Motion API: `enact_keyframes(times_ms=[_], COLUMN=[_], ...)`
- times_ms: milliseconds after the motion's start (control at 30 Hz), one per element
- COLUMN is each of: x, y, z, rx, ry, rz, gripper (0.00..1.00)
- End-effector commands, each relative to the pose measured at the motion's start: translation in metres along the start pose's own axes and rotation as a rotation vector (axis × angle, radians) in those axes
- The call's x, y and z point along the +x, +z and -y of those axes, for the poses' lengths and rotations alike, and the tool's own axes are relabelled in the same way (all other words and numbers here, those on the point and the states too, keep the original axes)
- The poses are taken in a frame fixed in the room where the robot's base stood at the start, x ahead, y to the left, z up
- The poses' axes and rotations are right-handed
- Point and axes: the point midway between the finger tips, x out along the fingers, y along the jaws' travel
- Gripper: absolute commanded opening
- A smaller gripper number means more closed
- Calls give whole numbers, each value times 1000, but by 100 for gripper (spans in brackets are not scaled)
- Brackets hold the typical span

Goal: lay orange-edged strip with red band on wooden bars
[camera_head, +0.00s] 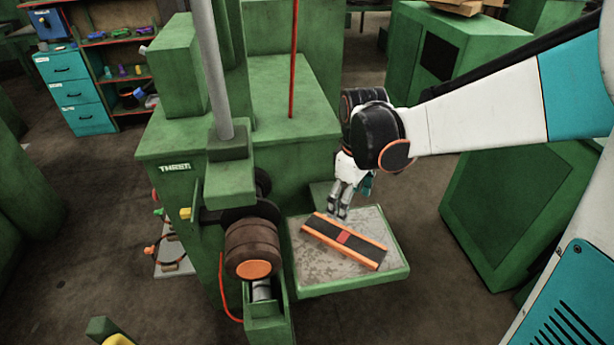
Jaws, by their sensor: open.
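The orange-edged strip (362,246) is dark, with a red band (343,237) across its middle. It lies flat and slantwise on the grey top of a green-rimmed tray table (375,279). My gripper (337,216) is open and points down at the strip's far edge, close to its middle. The picture does not show clearly whether the fingertips touch the strip. I cannot make out wooden bars as separate things in this view.
A green machine (175,140) stands directly left of the tray table, with a brown roller (252,246) jutting forward. A green cabinet (510,215) stands to the right. A shelf and teal drawers (75,92) are at the back left. Bare tray surface shows around the strip.

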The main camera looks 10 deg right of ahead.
Motion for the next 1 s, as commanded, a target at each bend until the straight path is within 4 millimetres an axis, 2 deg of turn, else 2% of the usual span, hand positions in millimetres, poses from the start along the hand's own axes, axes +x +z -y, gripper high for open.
enact_keyframes(times_ms=[167, 500, 600, 867, 1000], x=[12, 72, 84, 97, 114], y=[-3, -2, -2, -2, -5], z=[-2, -2, -2, -2, -5], rx=[-24, -24, -23, -23, -23], ry=[-13, -13, -12, -12, -12], rz=[14, 13, 13, 13, 13], gripper=[82, 82, 82, 82, 82])
